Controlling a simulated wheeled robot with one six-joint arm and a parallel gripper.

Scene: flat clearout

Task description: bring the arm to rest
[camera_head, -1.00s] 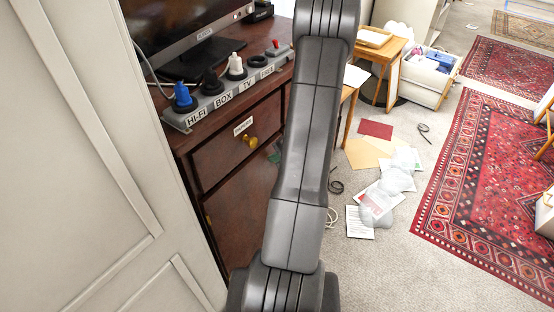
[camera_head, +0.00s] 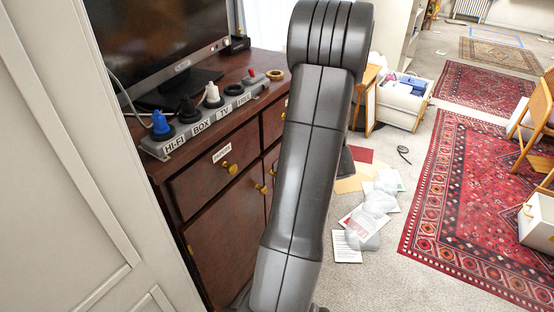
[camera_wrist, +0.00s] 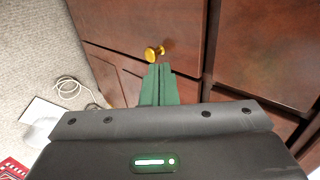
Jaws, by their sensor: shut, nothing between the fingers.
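My arm (camera_head: 304,150) stands up through the middle of the head view, in front of the dark wooden cabinet (camera_head: 216,255). My gripper (camera_wrist: 158,70) shows in the wrist view as two green fingers pressed together, with nothing between them. Its tips point at the cabinet front, just below a brass knob (camera_wrist: 154,53). I cannot tell whether they touch the wood. The head view does not show the gripper.
A power strip (camera_head: 208,117) with labelled plugs and a TV (camera_head: 160,40) stand on the cabinet. A pale door (camera_head: 70,170) is close on the left. Papers (camera_head: 368,215) and a coiled cable (camera_wrist: 75,88) lie on the carpet. A red rug (camera_head: 470,190) lies at right.

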